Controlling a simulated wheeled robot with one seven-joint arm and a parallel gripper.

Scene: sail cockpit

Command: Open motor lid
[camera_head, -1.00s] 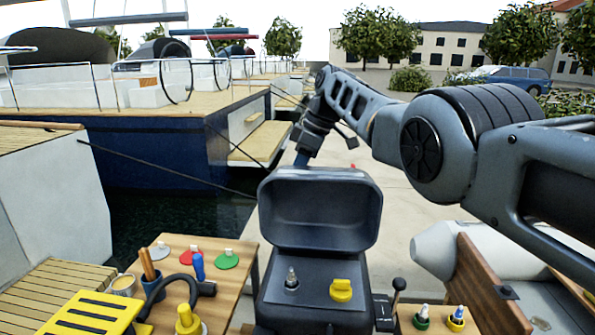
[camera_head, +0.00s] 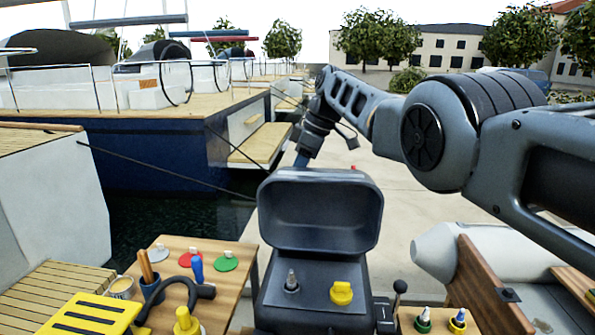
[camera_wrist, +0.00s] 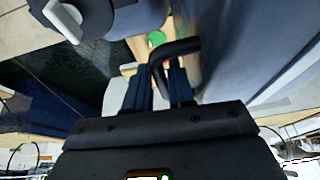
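The motor lid (camera_head: 320,212) stands tilted up and open at the back of the dark motor housing (camera_head: 315,318), its hollow inside facing me. My gripper (camera_head: 301,160) is behind the lid's top left edge, its fingertips mostly hidden in the head view. In the wrist view, the blue fingers of my gripper (camera_wrist: 160,85) sit close on either side of a black bent handle (camera_wrist: 180,50) by the lid's outer face (camera_wrist: 245,50).
On the motor top are a yellow knob (camera_head: 341,293) and a grey knob (camera_head: 291,281). A wooden table (camera_head: 222,284) with colored discs and tools stands at left. Water lies behind.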

